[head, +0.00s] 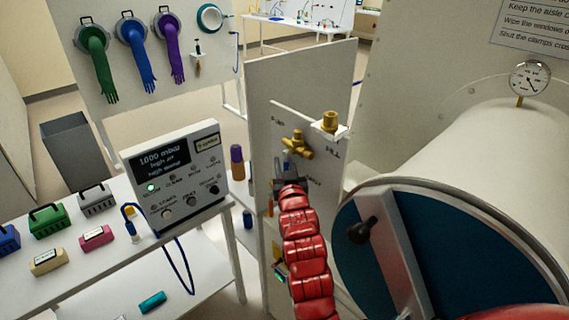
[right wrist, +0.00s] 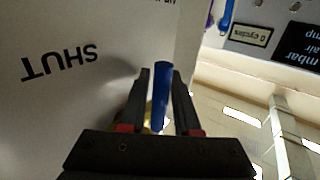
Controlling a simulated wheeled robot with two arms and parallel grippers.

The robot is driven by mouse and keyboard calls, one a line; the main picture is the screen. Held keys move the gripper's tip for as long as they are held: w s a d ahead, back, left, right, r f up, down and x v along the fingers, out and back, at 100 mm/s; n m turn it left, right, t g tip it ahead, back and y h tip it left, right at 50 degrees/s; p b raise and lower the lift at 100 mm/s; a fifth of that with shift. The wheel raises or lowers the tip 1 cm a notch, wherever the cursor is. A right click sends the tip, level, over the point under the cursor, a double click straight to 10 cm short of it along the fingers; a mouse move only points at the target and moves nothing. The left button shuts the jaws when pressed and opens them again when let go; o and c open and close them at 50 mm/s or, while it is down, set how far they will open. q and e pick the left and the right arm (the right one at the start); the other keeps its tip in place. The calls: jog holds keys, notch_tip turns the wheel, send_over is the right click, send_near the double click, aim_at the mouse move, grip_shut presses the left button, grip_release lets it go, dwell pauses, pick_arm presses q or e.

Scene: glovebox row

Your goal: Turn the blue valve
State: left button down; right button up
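The blue valve shows in the right wrist view as a blue lever handle (right wrist: 160,92), with a bit of brass behind its lower part. My right gripper (right wrist: 163,74) has one dark finger on each side of the handle. Narrow gaps show between handle and fingers, so the gripper looks open around it. In the head view my right gripper (head: 286,172) is at the upright panel (head: 318,110), below a brass valve (head: 297,145); the gripper and red arm largely hide the blue valve there. My left gripper is not in view.
The word SHUT (right wrist: 60,62) is printed on the panel beside the handle. A brass fitting (head: 330,122) sits upper right of the valve. A large round blue door (head: 380,250) stands close on the right. A table with a display box (head: 175,175) is on the left.

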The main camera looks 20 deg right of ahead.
grip_shut()
jog(key=shift+f, duration=0.1)
dwell(1.2)
